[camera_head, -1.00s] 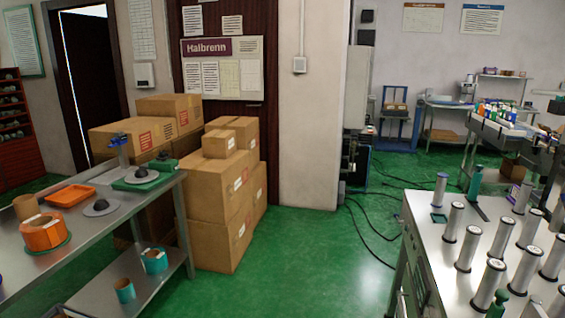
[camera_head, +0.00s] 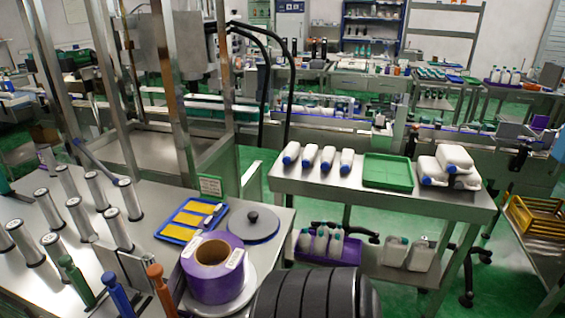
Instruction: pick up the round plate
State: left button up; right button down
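A round grey plate with a dark knob (camera_head: 262,232) lies flat on the metal table at the lower left, near its right end. A second round, pale plate (camera_head: 246,296) lies closer to me, mostly hidden under a purple roll (camera_head: 208,282). I cannot tell from the picture which of the two the task means. Neither of my grippers is in view.
A blue tray with yellow pieces (camera_head: 180,232) lies left of the knobbed plate. Several upright metal cylinders (camera_head: 118,232) and colored handles (camera_head: 117,295) stand further left. A dark ribbed shape (camera_head: 315,295) fills the bottom middle. A table with a green tray (camera_head: 388,170) stands right.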

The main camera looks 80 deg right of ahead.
aim_at(253, 222)
jog(key=z, duration=2.25)
jog(key=i+l, duration=0.15)
jog(key=l, duration=0.15)
jog(key=i+l+u, duration=0.15)
jog(key=l, duration=0.15)
jog(key=i+l, duration=0.1)
jog(key=l, duration=0.2)
